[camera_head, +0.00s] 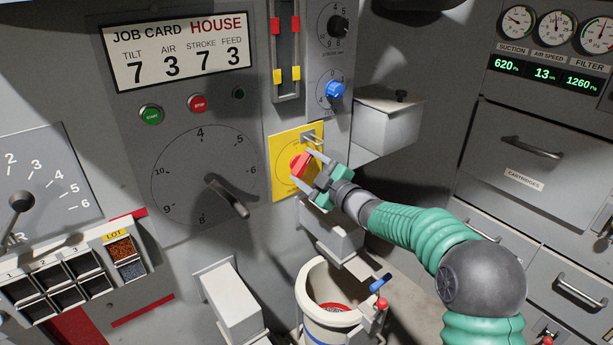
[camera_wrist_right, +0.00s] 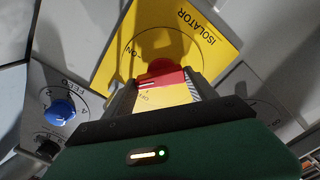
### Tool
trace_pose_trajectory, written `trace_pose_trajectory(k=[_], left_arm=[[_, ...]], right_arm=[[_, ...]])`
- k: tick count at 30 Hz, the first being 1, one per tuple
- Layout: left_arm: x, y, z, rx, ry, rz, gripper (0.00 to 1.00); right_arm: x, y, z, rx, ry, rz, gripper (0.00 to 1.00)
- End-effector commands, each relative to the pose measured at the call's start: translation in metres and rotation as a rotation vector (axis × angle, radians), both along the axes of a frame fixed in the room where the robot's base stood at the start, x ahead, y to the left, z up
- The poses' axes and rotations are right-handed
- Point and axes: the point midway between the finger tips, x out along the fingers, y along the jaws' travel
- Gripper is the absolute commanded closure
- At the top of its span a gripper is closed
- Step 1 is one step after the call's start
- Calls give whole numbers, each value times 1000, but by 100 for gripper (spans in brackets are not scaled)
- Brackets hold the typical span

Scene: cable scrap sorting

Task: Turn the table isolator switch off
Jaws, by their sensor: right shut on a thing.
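The isolator is a yellow plate (camera_head: 285,185) with a red rotary handle (camera_head: 300,164), on the panel right of the big dial. In the right wrist view the yellow plate (camera_wrist_right: 215,30) carries the word ISOLATOR and an ON mark, and the red handle (camera_wrist_right: 162,77) sits between the fingers. My right gripper (camera_head: 314,168) reaches in from the right and is shut on the red handle. Part of the handle and the plate's lower marking are hidden behind the fingers. My left gripper is not in view.
The big dial's lever (camera_head: 226,195) sticks out at left. An open bucket (camera_head: 312,275) stands below.

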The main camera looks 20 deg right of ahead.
Motion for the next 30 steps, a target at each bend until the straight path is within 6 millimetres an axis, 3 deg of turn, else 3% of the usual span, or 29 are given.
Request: trace_pose_trajectory(k=[1, 15, 30], left_arm=[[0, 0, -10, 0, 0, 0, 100], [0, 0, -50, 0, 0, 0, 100], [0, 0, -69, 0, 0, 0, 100]], right_arm=[[0, 1, -9, -44, -8, 0, 75], [-1, 3, -11, -445, -150, 2, 75], [-1, 4, -11, -666, -228, 5, 75]])
